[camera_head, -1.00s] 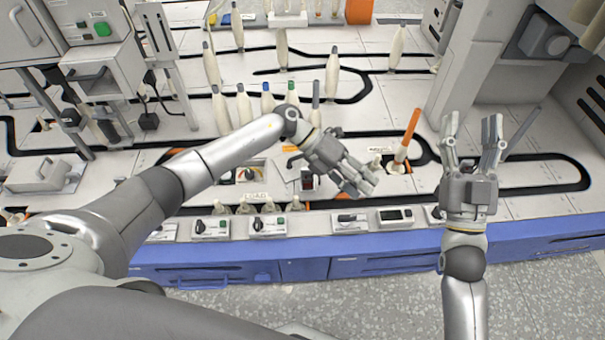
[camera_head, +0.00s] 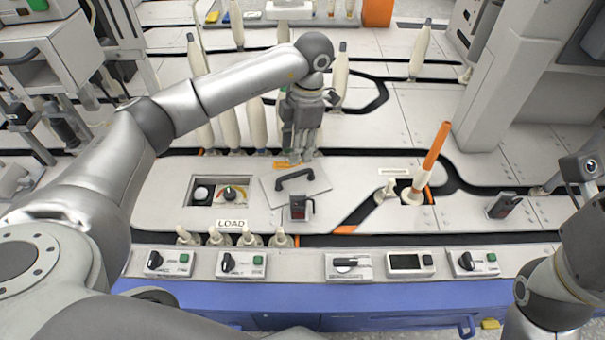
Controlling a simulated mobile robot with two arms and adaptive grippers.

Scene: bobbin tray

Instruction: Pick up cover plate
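The cover plate (camera_head: 320,184) is a thin light-grey plate with a black bar handle (camera_head: 294,174). It lies slightly turned on the white worktop, just right of a recessed panel with a dial. My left gripper (camera_head: 299,158) points down right behind the handle, its fingertips close above the plate's far edge. The fingers look near each other, but their gap is hard to make out, and nothing shows held in them. My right arm comes in at the lower right edge; its fingers are outside the picture.
White bobbins (camera_head: 228,115) stand behind my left gripper. A small black-and-red device (camera_head: 299,208) sits at the plate's front edge. An orange-tipped bobbin (camera_head: 432,158) leans to the right. Switch boxes (camera_head: 348,266) line the front. The worktop between plate and leaning bobbin is mostly clear.

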